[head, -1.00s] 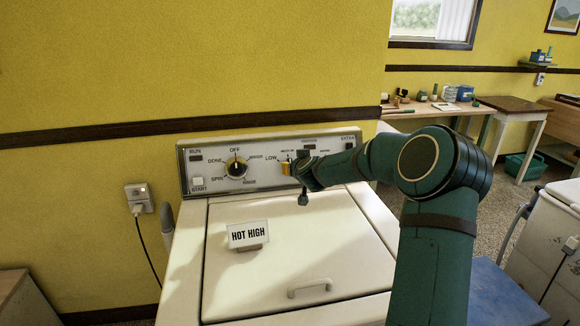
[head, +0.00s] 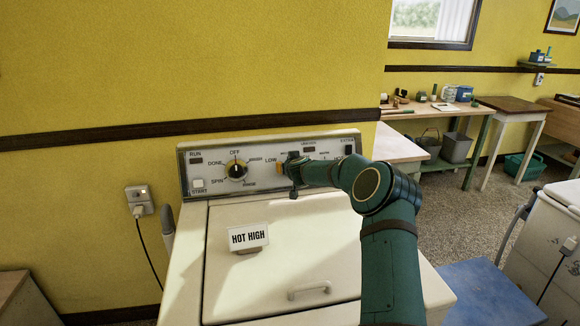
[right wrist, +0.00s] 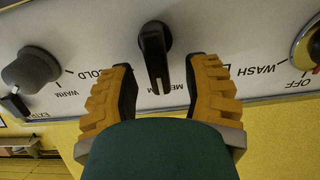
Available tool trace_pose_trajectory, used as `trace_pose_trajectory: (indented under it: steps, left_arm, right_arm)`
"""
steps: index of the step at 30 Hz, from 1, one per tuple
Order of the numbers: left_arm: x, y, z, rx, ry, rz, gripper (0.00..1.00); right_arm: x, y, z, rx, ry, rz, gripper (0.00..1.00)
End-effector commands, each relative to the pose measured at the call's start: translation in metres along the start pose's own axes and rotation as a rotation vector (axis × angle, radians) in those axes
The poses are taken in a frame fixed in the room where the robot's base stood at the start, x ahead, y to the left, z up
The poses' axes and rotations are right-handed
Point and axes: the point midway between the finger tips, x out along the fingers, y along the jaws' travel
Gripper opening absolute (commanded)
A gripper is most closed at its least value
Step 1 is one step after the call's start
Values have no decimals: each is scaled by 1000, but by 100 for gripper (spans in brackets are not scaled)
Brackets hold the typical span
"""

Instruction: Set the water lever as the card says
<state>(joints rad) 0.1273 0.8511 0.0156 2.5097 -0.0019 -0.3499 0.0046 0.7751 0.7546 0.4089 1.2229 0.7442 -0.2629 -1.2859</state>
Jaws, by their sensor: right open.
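The white card (head: 249,237) stands on the washer lid in the head view and reads HOT HIGH. The black water lever (right wrist: 155,55) is on the control panel in the right wrist view, where the panel appears upside down. Its narrow end points at a label starting "ME", partly hidden. My right gripper (right wrist: 158,85) is open, its yellow-backed fingers on either side of the lever, with a visible gap on each side. My left gripper is not in view.
The cycle dial (head: 236,170) is left of my right gripper on the panel. A grey knob (right wrist: 31,70) marked COLD and WARM is on the other side. The washer lid (head: 240,285) is closed, with a handle (head: 309,290). My right arm crosses the panel's right part.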

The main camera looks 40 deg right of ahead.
Motion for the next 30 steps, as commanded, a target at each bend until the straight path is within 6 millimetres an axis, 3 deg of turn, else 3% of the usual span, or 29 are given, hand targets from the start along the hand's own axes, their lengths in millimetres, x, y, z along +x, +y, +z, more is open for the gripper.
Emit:
trace_pose_trajectory:
  steps: [6, 7, 11, 30]
  left_arm:
    - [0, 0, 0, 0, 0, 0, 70]
    - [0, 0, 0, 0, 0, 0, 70]
    - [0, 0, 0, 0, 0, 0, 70]
    - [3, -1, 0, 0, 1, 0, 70]
  right_arm:
    - [0, 0, 0, 0, 0, 0, 48]
    - [0, 0, 0, 0, 0, 0, 44]
    - [0, 0, 0, 0, 0, 0, 0]
    - [0, 3, 0, 92, 2, 1, 0]
